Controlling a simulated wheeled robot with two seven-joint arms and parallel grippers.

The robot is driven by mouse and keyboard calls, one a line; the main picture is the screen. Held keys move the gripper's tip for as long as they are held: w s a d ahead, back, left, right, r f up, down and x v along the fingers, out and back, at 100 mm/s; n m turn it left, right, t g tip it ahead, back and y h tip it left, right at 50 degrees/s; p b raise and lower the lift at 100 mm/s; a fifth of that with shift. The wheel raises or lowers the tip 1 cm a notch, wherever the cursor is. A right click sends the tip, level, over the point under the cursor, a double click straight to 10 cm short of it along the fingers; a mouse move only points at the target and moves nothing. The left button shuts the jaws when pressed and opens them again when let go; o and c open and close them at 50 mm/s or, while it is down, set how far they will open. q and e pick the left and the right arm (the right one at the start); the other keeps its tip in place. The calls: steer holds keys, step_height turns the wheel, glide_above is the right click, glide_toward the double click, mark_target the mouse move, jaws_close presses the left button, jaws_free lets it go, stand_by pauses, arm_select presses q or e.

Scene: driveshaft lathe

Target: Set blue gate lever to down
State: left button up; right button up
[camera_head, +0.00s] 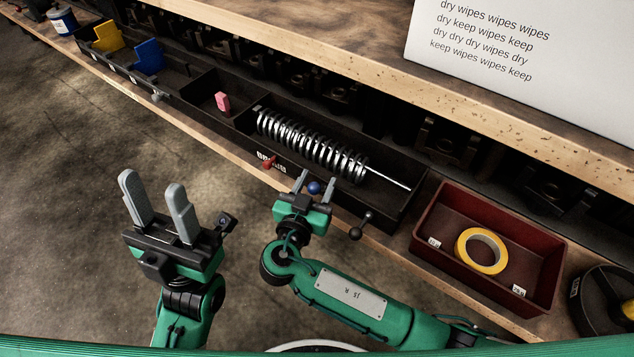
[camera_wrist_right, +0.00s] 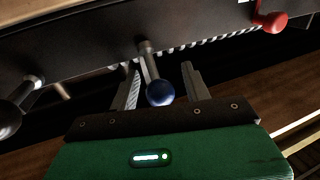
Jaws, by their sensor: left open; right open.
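The blue gate lever (camera_head: 314,187) is on the front face of the dark tray unit, below the coil spring. In the right wrist view its blue ball (camera_wrist_right: 160,93) sits at the end of a short metal stem that comes off the panel. My right gripper (camera_head: 317,178) is open, with one finger on each side of the blue ball; the fingers look apart from it. Its fingers also show in the right wrist view (camera_wrist_right: 160,88). My left gripper (camera_head: 154,194) is open and empty, away from the unit over the floor.
A red lever (camera_head: 269,162) and a black-knobbed lever (camera_head: 361,226) flank the blue one. A coil spring (camera_head: 312,143) lies in the tray. A dark red bin (camera_head: 487,208) with yellow tape (camera_head: 481,250) stands to the right. The floor at left is clear.

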steer(key=shift+w+d, duration=0.1)
steer(key=shift+w, duration=0.15)
